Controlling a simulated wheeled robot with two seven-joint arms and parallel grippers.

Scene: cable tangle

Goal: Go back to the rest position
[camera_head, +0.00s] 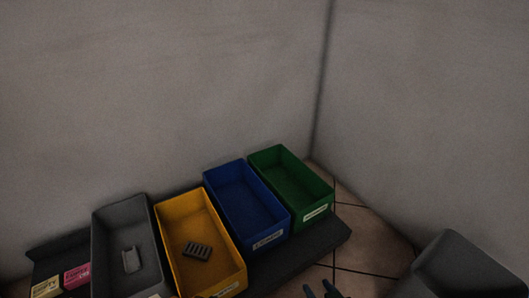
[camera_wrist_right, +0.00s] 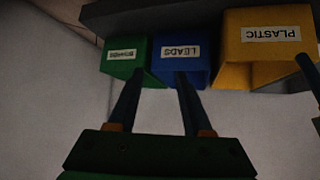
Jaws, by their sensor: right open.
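My right gripper (camera_head: 319,290) shows only as dark fingertips at the bottom edge of the head view, right of centre. In the right wrist view my right gripper (camera_wrist_right: 158,76) has its two fingers spread apart with nothing between them. Beyond the fingers stand the green bin (camera_wrist_right: 120,70), the blue bin (camera_wrist_right: 166,70) labelled LEADS and the yellow bin (camera_wrist_right: 262,52) labelled PLASTIC; I cannot tell the distance to them. No cable is clearly seen.
In the head view, green (camera_head: 318,197), blue (camera_head: 280,224), yellow (camera_head: 232,272) and grey (camera_head: 100,255) bins stand on a dark shelf (camera_head: 325,240) by the walls. The yellow bin holds a slotted dark piece (camera_head: 197,251). A grey block-like object (camera_head: 465,265) is at bottom right.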

